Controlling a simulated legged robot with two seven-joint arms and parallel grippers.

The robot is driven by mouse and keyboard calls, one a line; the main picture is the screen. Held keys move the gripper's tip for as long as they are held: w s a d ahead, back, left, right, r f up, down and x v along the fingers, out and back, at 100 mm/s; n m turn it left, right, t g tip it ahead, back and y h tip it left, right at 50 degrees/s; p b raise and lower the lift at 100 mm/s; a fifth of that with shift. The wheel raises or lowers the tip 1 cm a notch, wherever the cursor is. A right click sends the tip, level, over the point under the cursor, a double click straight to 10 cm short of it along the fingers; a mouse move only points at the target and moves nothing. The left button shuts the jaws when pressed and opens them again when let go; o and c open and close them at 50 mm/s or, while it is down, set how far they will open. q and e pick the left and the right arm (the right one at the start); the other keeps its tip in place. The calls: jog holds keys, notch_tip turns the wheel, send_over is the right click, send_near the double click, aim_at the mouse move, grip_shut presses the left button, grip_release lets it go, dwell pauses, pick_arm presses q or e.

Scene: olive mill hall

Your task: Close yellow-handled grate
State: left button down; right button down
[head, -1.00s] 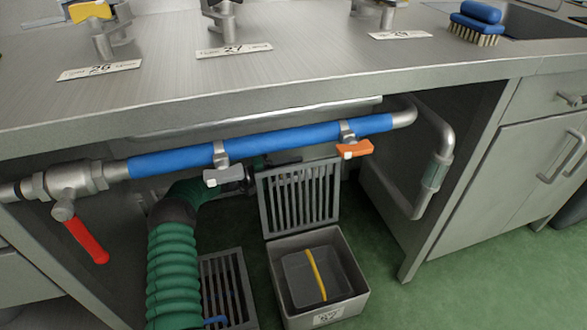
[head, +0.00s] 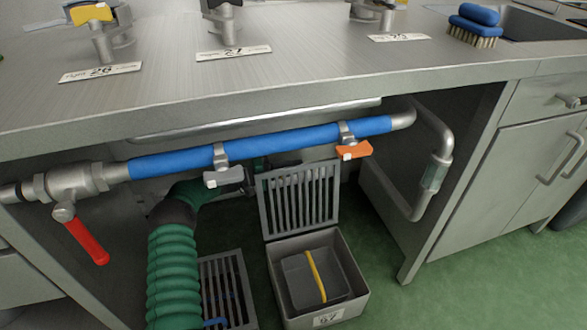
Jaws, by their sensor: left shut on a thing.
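The open grate (head: 299,200) is a grey slatted panel. It stands nearly upright at the back edge of a grey box (head: 352,292) on the floor. Inside the box sits a dark grey basket with a yellow handle (head: 316,276). My left gripper (head: 252,180) is at the grate's upper left edge, shut on it. The grey-levered valve and the blue pipe partly hide the gripper, so its fingers are hard to make out. My right gripper is not in view.
A red lever (head: 87,241) hangs at left. A second grate (head: 236,285) lies flat left of the box. Green floor (head: 480,275) is clear at right.

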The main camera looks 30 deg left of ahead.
pick_arm(q)
jog(key=shift+s+d+f, duration=0.1)
jog(key=shift+s+f, duration=0.05)
jog(key=shift+f, duration=0.25)
dwell(0.4)
